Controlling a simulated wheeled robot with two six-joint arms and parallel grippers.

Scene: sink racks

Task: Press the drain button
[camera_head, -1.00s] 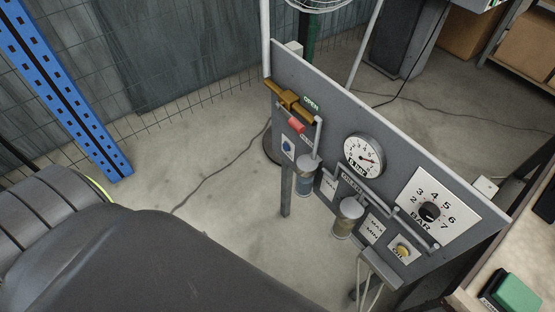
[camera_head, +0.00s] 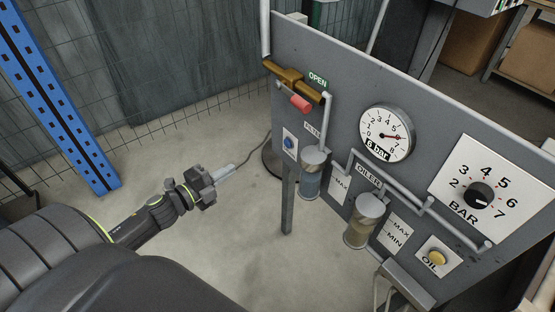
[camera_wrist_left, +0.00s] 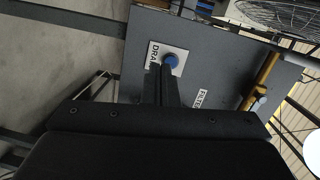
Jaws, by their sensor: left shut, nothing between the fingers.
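The drain button is a round blue knob (camera_head: 288,143) on a white plate at the left end of the grey panel (camera_head: 350,85). In the left wrist view the blue button (camera_wrist_left: 171,61) sits on its white plate, with part of the lettering "DRA" readable. My left gripper (camera_head: 231,168) is shut and empty, to the left of the panel and apart from the button, pointing toward it. In the left wrist view its closed fingers (camera_wrist_left: 163,72) line up just below the button and hide part of the plate. My right gripper is not in view.
Beside the button are a glass filter bowl (camera_head: 311,175), a red-handled valve lever (camera_head: 300,103) and an oiler bowl (camera_head: 364,222). A pressure gauge (camera_head: 386,134), a BAR dial (camera_head: 480,195) and a yellow OIL button (camera_head: 437,258) lie further right. Floor left of the panel is clear.

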